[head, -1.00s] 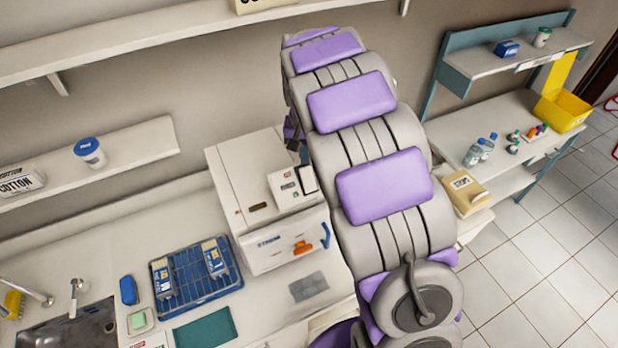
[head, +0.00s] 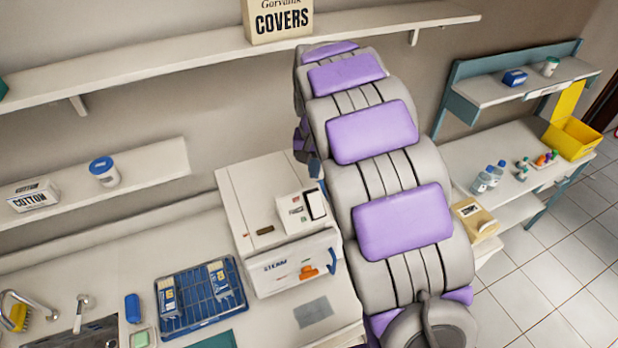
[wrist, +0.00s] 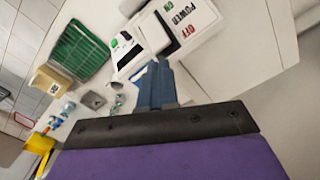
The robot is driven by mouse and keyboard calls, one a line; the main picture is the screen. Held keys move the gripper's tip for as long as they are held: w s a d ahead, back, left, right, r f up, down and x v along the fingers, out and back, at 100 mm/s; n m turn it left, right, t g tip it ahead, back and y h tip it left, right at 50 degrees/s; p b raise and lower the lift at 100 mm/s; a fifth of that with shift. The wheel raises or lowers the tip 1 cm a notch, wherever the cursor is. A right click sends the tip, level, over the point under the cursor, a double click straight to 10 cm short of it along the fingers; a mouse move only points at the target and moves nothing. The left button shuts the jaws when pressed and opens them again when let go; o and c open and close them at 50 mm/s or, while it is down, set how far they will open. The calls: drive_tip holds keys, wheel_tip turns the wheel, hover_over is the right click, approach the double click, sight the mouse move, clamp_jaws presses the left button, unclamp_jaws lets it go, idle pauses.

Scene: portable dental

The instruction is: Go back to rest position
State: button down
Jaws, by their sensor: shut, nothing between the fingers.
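My gripper (wrist: 157,84) shows in the wrist view as two blue fingers pressed together, with nothing between them. Behind the fingers are a white panel marked POWER, ON and OFF (wrist: 186,18) and a small white device with a dark screen (wrist: 124,50). In the head view my purple and grey arm rises through the middle, in front of the counter.
A white steam unit (head: 262,215) stands left of my arm, beside a blue rack (head: 235,297). A sink (head: 95,335) is at lower left. A COVERS box (head: 278,20) sits on the upper shelf. At right is a side table with bottles (head: 481,180) and a yellow bin (head: 571,138). Tiled floor is open beyond.

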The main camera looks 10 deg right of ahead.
drive_tip(key=s+f+n+b, duration=0.1)
drive_tip(key=s+f+b, duration=0.4)
drive_tip(key=s, duration=0.7)
drive_tip(key=s+f+n+g+b, duration=0.1)
drive_tip(key=s+f+b, duration=0.4)
drive_tip(key=s, duration=0.8)
drive_tip(key=s+f+n+b, duration=0.1)
drive_tip(key=s+f+b, duration=0.4)
drive_tip(key=s, duration=0.8)
drive_tip(key=b, duration=0.3)
drive_tip(key=shift+n+g, duration=0.4)
